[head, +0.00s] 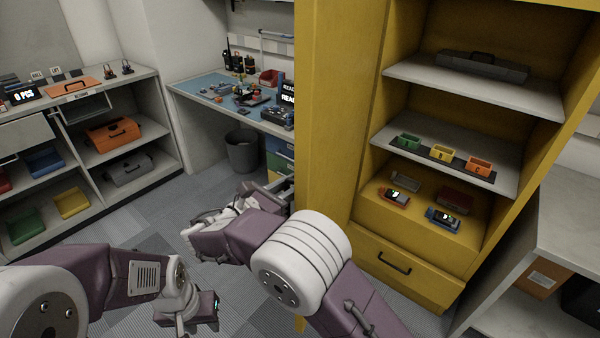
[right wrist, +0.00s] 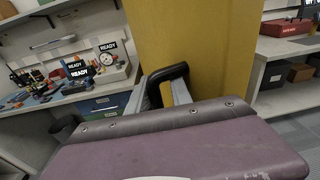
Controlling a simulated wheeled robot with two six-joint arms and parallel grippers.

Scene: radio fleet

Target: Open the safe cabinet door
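The yellow safe cabinet (head: 455,262) stands at the right in the head view, its shelves exposed. Its yellow door (head: 335,110) is swung open at the left, and the right wrist view also shows a yellow panel (right wrist: 205,45). A black handle (right wrist: 168,73) is on that panel. My right gripper (right wrist: 163,95) has its fingers apart around part of the handle, with a gap between them; contact is unclear. In the head view, its fingertips are hidden by the door's edge. My left gripper (head: 190,315) is low at the left, away from the cabinet; its finger opening is unclear.
Inside the cabinet are a grey case (head: 483,66), coloured bins (head: 443,153) and small devices (head: 443,218). A blue-topped workbench (head: 215,90) and a bin (head: 242,152) stand behind. Shelving (head: 150,110) is at the left, a grey counter (head: 570,215) at the right.

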